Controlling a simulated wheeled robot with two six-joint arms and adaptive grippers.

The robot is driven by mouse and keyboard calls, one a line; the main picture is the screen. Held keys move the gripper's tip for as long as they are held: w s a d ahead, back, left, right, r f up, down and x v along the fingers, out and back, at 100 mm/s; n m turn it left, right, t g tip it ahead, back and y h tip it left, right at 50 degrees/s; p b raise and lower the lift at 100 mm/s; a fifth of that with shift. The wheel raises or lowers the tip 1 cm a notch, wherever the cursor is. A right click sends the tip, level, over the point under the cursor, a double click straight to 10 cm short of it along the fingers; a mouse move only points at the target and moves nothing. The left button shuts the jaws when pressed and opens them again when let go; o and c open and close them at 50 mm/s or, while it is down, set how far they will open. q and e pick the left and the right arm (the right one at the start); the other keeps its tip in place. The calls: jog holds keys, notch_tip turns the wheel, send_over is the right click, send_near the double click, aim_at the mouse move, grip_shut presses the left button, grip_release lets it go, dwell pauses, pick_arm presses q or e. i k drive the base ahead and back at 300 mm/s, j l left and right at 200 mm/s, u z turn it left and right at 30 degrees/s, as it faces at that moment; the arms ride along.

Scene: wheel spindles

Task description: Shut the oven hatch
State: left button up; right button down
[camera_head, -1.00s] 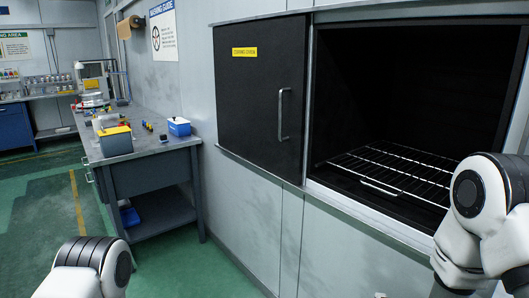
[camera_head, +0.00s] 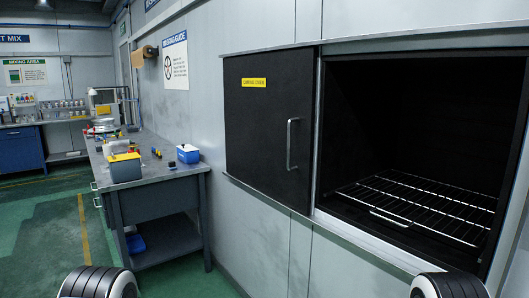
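The oven hatch (camera_head: 258,133) is a black sliding panel with a yellow label and a vertical metal handle (camera_head: 291,145). It stands to the left of the oven opening (camera_head: 420,120), which is uncovered. Inside the dark oven a wire rack (camera_head: 415,207) lies near the bottom, and it looks empty. Only parts of my two arms show at the bottom edge, one at the left and one at the right. Neither gripper is in view, and nothing of mine is seen touching the hatch or handle.
A grey workbench (camera_head: 165,188) stands to the left of the oven, with a yellow-and-grey box (camera_head: 124,170) and a blue-and-white box (camera_head: 188,154) on it. Rails run above and below the hatch along the wall. Green floor (camera_head: 50,225) is clear at the left.

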aim_at(269, 98)
jog(key=i+j+z, duration=0.15)
jog(key=z, duration=0.25)
jog(key=i+j+z, duration=0.15)
jog(key=j+z, duration=0.25)
jog(key=i+j+z, duration=0.1)
jog(key=j+z, duration=0.3)
jog(key=l, duration=0.1)
